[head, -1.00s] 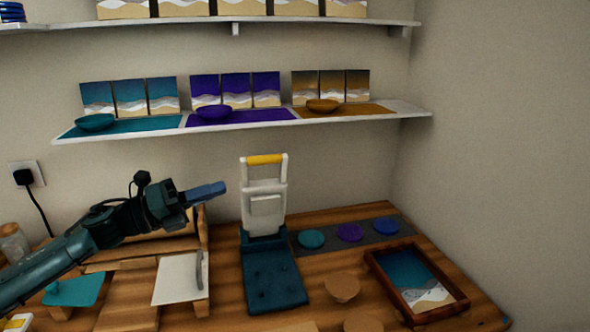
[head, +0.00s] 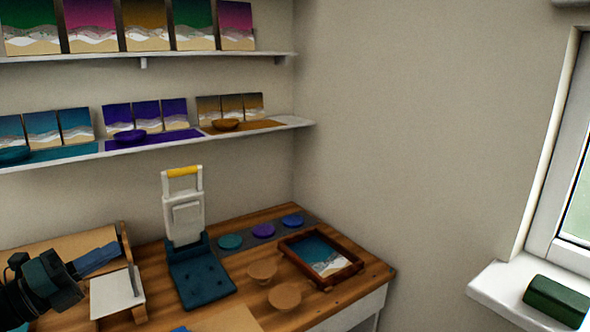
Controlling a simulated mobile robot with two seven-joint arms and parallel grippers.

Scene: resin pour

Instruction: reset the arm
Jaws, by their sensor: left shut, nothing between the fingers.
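My left gripper (head: 98,260) is at the lower left of the head view. Its blue fingers are shut together with nothing between them. It hangs above the worktop, just left of and above a white board (head: 117,292) on a wooden stand. It appears apart from the board. Most of the left arm is out of the picture. My right gripper is not in view.
A white press with a yellow handle (head: 184,172) and dark teal base (head: 203,283) stands right of the gripper. A framed picture (head: 321,258), wooden discs (head: 284,297) and coloured pucks (head: 263,230) lie farther right. A shelf (head: 270,130) runs above. A green block (head: 555,301) rests on the windowsill.

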